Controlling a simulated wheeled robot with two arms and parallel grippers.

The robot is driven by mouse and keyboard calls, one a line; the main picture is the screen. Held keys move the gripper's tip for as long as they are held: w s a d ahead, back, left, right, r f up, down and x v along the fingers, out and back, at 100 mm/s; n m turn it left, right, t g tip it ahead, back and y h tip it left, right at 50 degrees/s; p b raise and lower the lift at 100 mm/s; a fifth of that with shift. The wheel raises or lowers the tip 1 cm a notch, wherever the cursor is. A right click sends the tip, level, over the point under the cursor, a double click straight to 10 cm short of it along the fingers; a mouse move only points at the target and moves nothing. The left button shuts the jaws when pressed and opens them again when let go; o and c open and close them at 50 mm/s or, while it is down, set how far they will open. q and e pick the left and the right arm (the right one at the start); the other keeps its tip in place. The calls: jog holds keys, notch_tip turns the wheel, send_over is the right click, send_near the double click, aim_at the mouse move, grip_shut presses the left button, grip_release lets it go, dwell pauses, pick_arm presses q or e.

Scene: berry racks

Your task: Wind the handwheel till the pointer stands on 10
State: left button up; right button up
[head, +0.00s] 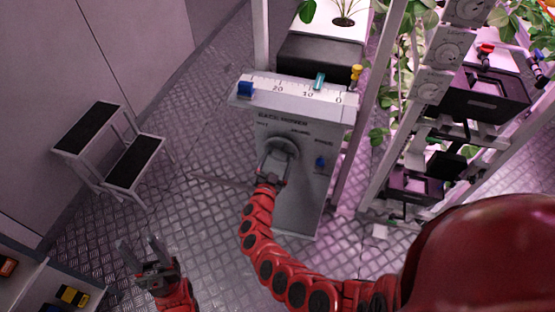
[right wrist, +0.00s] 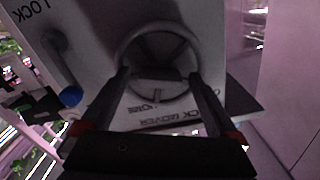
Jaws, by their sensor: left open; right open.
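The rack mover (head: 305,185) is a grey box with a white scale (head: 262,84) on top, marked 20, 10 and 0. Its teal pointer (head: 319,81) stands between 10 and 0, closer to 10. The round handwheel (head: 284,147) is on the front face and partly hidden by my right gripper (head: 271,172). In the right wrist view the handwheel (right wrist: 125,52) lies between the open fingers of my right gripper (right wrist: 160,82); whether they touch it I cannot tell. My left gripper (head: 142,248) is open and empty, low at the left.
A blue lock knob (head: 320,162) sits right of the wheel. A step stool (head: 135,160) stands at the left. Plant racks (head: 385,150) with dials and black boxes fill the right. Bare metal floor (head: 205,215) lies between.

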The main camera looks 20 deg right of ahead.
jog(key=b+v, duration=0.2)
jog(key=v, duration=1.5)
jog(key=shift+a, duration=0.2)
jog(key=shift+s, duration=0.15)
jog(key=shift+m+b, duration=0.3)
jog(key=shift+b, duration=0.1)
jog(key=c, duration=0.4)
jog(key=m+b, duration=0.1)
jog(key=m, duration=0.1)
jog(key=m+b, duration=0.1)
jog(key=m, duration=0.1)
jog(key=shift+a+f+b, duration=0.2)
jog(key=shift+a+b, duration=0.05)
jog(key=shift+b, duration=0.15)
jog(key=c, duration=0.4)
jog(key=w+d+m+b, duration=0.1)
jog(key=w+d+m, duration=0.2)
jog(key=w+m, duration=0.1)
jog(key=w+d+m+b, duration=0.2)
jog(key=w+d+m, duration=0.2)
jog(key=w+m, duration=0.1)
jog(key=w+d+m+b, duration=0.1)
jog(key=w+d+m, duration=0.2)
jog(key=w+m, duration=0.1)
jog(key=shift+w+d+r+m+b, duration=0.1)
jog(key=shift+w+r+m+b, duration=0.1)
jog(key=shift+w, duration=0.2)
jog(key=shift+w+d+r+m+b, duration=0.1)
jog(key=shift+w+b, duration=0.05)
jog(key=shift+w, duration=0.2)
